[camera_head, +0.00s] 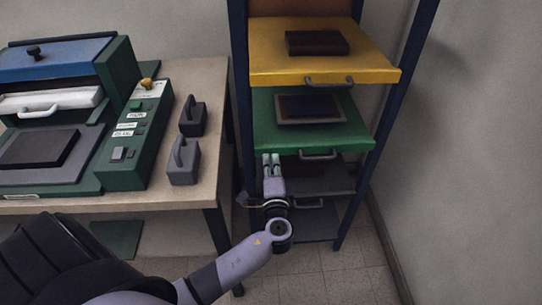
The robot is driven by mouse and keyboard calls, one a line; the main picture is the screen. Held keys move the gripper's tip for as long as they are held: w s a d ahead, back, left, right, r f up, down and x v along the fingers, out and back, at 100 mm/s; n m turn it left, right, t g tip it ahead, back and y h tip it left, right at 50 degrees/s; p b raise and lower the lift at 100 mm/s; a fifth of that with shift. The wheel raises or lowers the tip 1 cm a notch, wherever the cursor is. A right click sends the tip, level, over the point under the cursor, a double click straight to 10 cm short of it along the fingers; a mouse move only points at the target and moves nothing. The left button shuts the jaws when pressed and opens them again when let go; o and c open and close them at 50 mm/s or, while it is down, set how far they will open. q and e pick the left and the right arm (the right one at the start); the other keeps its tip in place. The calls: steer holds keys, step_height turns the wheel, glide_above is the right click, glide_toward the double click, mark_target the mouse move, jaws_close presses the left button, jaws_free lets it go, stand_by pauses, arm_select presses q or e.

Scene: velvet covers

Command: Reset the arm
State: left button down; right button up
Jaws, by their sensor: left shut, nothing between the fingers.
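My left arm (232,262) comes in from the lower left. Its gripper (271,160) points up and away, with its two fingers close together and nothing held. It shows in front of the shelf rack, over the left side of the dark tray (330,176) below the green tray. I cannot tell whether it touches the rack. My right gripper is not in view.
The rack has a yellow tray (267,63) bearing a dark block (317,42) and a green tray (268,130) bearing a framed panel (310,109). A table (205,85) at left holds a green machine (120,170) and two dark handled blocks (184,165). A wall stands right.

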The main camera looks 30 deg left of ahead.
arm_select(q)
steer(key=v, duration=1)
steer(key=s+f+g+h+p, duration=0.25)
steer(key=s+f+g, duration=0.2)
steer(key=f, duration=1.05)
steer(key=s+f+g+h+p, duration=0.1)
steer(key=s+f+g+h, duration=0.3)
steer(key=f, duration=1)
steer(key=s+f+n+g+h+p, duration=0.1)
steer(key=s+f+n, duration=0.1)
steer(key=s+f, duration=0.3)
steer(key=s+d+f+n+g+h+p, duration=0.1)
steer(key=s+f+n+g, duration=0.1)
steer(key=s, duration=1.2)
steer(key=s+f+n+g+h, duration=0.2)
steer(key=s+f+n, duration=0.2)
steer(key=s+f, duration=0.3)
steer(key=s, duration=0.3)
steer(key=shift+s+d+f+p, duration=0.2)
steer(key=shift+d+f+p, duration=0.1)
steer(key=shift+f+p, duration=0.1)
